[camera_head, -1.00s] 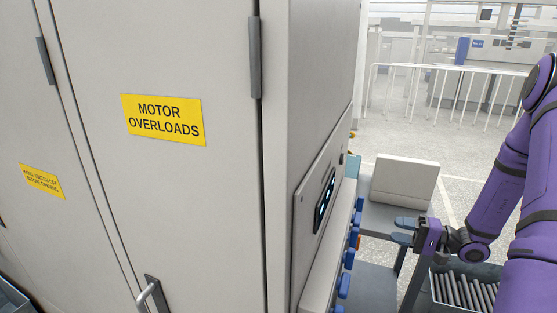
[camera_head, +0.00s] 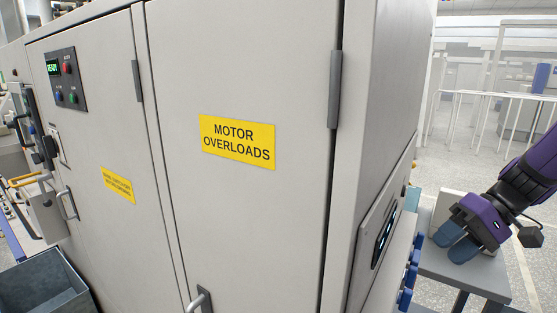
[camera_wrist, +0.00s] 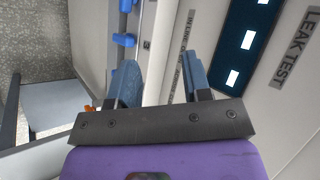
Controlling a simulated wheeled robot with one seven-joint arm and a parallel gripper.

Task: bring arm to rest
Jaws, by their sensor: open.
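My gripper (camera_head: 457,241) is at the right of the head view, on my purple arm, in front of a white box and above a grey side table. In the wrist view my gripper (camera_wrist: 160,82) shows two blue fingers standing apart with nothing between them. Beyond the fingers is the light panel of a machine marked LEAK TEST, with a dark lit display (camera_wrist: 243,45).
A tall grey cabinet (camera_head: 260,60) labelled MOTOR OVERLOADS fills the middle. Blue knobs (camera_head: 411,276) line the machine's edge beside it. The grey side table (camera_head: 465,275) stands at the right. A dark grey bin (camera_head: 40,285) is at lower left.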

